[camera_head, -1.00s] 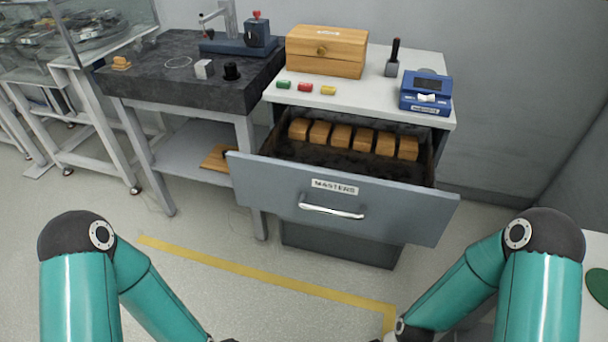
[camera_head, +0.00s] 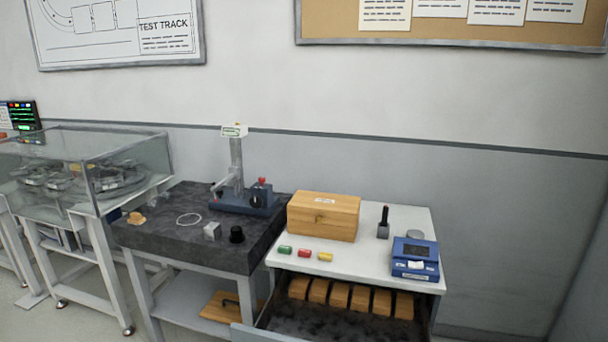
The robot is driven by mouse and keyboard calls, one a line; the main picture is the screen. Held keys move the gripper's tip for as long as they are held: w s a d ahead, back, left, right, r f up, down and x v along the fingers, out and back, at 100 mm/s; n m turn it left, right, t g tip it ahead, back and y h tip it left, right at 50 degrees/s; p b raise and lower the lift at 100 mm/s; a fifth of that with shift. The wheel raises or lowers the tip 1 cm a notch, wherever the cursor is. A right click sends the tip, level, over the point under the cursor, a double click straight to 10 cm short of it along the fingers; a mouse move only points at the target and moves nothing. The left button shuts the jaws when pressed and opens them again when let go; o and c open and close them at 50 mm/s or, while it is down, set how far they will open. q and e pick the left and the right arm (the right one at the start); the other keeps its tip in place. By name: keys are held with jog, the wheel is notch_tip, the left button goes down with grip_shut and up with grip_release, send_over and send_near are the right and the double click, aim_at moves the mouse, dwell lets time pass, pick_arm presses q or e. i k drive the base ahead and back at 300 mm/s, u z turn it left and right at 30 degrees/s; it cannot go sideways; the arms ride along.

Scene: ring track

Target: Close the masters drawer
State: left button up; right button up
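The masters drawer (camera_head: 262,334) stands pulled out of the white-topped cabinet (camera_head: 345,262). Its dark interior shows at the bottom edge of the view, with a row of several wooden blocks (camera_head: 340,296) along the back. Most of the drawer's front, its label and its handle are below the picture. Neither of my grippers is in view.
On the cabinet top are a wooden box (camera_head: 323,216), three small coloured pieces (camera_head: 304,254), a black-handled stamp (camera_head: 384,222) and a blue device (camera_head: 415,259). A dark stone table (camera_head: 190,239) stands to the left, beside a glass-covered ring track (camera_head: 85,175).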

aim_at(301, 307)
jog(key=z, duration=0.45)
jog(key=k, duration=1.2)
jog(key=u, duration=0.55)
jog(key=i, duration=1)
jog(key=z, duration=0.1)
